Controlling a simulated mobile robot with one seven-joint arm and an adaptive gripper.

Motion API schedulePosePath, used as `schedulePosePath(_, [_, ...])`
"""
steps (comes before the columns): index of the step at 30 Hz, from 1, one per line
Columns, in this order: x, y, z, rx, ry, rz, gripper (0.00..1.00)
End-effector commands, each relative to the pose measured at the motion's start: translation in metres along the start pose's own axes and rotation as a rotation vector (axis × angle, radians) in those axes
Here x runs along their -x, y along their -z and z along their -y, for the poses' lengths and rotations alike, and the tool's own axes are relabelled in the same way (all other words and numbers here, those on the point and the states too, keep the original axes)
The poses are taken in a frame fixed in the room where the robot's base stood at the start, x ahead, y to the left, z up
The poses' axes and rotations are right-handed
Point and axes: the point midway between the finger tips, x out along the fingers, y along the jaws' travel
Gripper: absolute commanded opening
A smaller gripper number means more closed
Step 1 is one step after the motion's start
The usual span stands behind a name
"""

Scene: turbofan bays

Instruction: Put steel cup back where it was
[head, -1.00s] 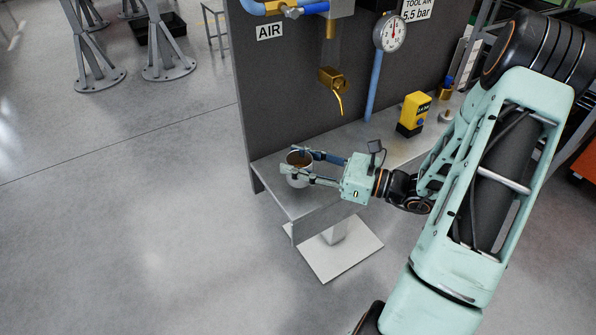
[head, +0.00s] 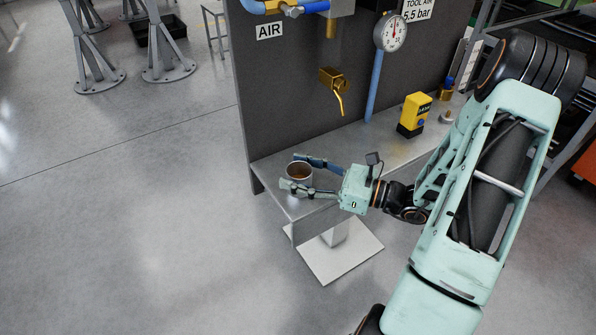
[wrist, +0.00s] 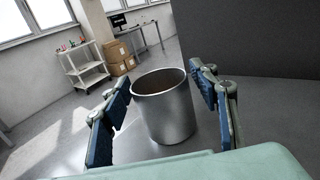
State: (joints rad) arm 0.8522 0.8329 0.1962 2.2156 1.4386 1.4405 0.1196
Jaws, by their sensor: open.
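The steel cup (head: 299,172) stands upright near the left end of the metal shelf (head: 372,150), with a brownish inside showing from above. It also shows upright in the wrist view (wrist: 166,108), between the two fingers. My gripper (head: 302,175) is open, its fingers spread on either side of the cup. In the wrist view (wrist: 160,105) a gap shows between the cup and each blue finger pad. The cup's lower part is partly hidden by the near finger in the head view.
A brass tap (head: 336,85) sticks out from the dark panel above the shelf. A yellow device (head: 414,113) stands further right, near a blue pipe (head: 374,88) with a gauge (head: 390,33). The shelf's left and front edges are close to the cup.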

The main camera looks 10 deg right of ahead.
Motion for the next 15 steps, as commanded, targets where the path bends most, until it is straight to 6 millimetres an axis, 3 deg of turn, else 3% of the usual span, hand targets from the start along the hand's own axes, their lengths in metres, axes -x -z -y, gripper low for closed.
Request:
schedulePosePath(5, [0.0,-0.006,0.0,0.001,0.0,0.0,0.55])
schedulePosePath(8, [0.014,-0.003,0.001,0.0,0.003,0.0,0.55])
schedulePosePath(15, [0.066,-0.003,0.001,0.001,0.005,0.0,0.55])
